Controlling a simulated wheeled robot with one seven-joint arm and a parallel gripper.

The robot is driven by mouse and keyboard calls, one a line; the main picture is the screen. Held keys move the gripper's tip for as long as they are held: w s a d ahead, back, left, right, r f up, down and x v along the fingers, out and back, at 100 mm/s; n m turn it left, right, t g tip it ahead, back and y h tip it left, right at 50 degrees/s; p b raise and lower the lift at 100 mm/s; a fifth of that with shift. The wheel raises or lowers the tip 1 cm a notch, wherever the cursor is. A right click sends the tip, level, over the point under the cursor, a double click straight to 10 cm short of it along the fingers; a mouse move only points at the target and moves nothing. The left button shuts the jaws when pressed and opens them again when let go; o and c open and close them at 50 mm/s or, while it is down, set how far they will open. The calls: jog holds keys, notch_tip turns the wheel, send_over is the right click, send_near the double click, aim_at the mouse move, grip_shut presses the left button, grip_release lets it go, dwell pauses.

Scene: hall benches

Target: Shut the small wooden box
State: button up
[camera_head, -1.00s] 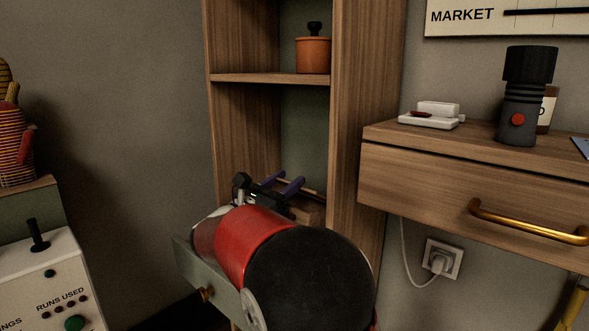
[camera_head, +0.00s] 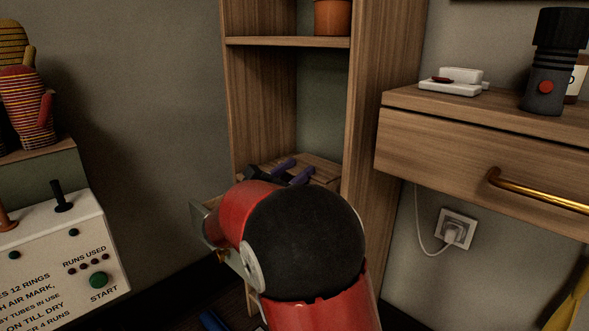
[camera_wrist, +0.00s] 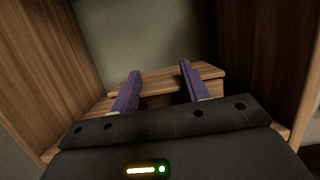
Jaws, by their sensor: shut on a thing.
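The small wooden box (camera_head: 322,166) sits on a lower shelf of the wooden shelf unit, partly hidden behind my arm. In the wrist view its flat wooden top (camera_wrist: 160,77) spans the middle, with a darker front below it. I cannot tell whether its lid is fully down. My gripper (camera_head: 299,166) reaches into the shelf bay at the box. In the wrist view the two purple fingers of my gripper (camera_wrist: 160,70) stand apart, one at each side of the box's middle, and are closed on part of it. The exact contact is not clear.
The shelf unit's side walls (camera_head: 375,120) stand close on both sides of the box. An upper shelf (camera_head: 290,42) holds an orange pot (camera_head: 332,18). A drawer bench (camera_head: 470,155) with a brass handle is at right, a control panel (camera_head: 60,245) at left.

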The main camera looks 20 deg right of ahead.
jog(key=shift+d+f, duration=0.1)
jog(key=shift+f, duration=0.15)
jog(key=o, duration=1.2)
jog(key=shift+o, duration=1)
jog(key=shift+r, duration=0.15)
jog(key=v, duration=0.7)
jog(key=shift+a+p, duration=0.35)
jog(key=shift+s, duration=0.15)
